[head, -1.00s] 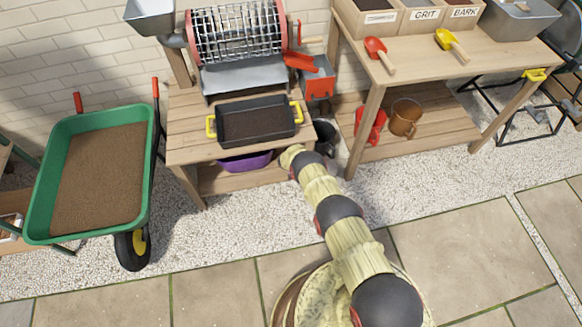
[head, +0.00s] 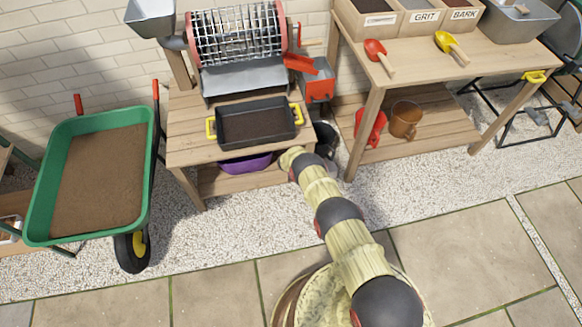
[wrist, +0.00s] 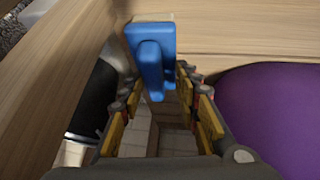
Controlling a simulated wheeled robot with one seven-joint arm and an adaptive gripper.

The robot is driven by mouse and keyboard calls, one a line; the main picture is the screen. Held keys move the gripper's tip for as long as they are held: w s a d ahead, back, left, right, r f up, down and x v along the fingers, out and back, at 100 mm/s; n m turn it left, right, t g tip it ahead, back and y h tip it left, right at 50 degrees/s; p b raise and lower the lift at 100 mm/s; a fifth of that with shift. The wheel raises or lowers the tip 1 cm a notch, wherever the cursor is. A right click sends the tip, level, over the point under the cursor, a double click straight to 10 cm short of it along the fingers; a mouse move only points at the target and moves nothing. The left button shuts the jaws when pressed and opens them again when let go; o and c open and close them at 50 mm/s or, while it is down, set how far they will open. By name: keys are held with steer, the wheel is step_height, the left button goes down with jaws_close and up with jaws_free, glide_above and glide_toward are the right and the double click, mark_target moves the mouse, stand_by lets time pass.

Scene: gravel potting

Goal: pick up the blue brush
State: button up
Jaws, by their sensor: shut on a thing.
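The blue brush (wrist: 148,38) shows in the wrist view, a flat blue block with a rounded blue handle pointing toward me. My gripper (wrist: 157,88) has its yellow-padded fingers on both sides of the handle and is shut on it. In the head view the brush and my fingers are hidden at the front of the left bench, behind my arm and below the bench top.
A purple tub (wrist: 270,110) is close on the gripper's right, and a wooden bench leg (wrist: 60,75) and a black bucket (wrist: 95,100) on its left. A black tray (head: 255,124) with yellow handles sits on the bench top above. A green wheelbarrow (head: 148,180) stands left.

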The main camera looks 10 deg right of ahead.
jaws_close()
steer(key=shift+r, duration=0.1)
steer(key=shift+r+p, duration=0.3)
steer(key=shift+r, duration=0.2)
steer(key=r, duration=0.1)
steer(key=r+p, duration=0.1)
steer(key=p, duration=0.1)
steer(key=shift+s+r, duration=0.25)
steer(key=shift+r, duration=0.15)
steer(key=s+a+p, duration=0.2)
steer(key=s+p, duration=0.3)
steer(key=s, duration=0.3)
steer(key=s+a+p, duration=0.3)
steer(key=s+p, duration=0.3)
steer(key=s, duration=0.2)
steer(key=shift+s+a+f, duration=0.15)
steer(key=shift+s+f, duration=0.05)
steer(key=shift+s, duration=0.15)
steer(key=shift+o, duration=2.3)
jaws_free()
steer(key=c, duration=0.6)
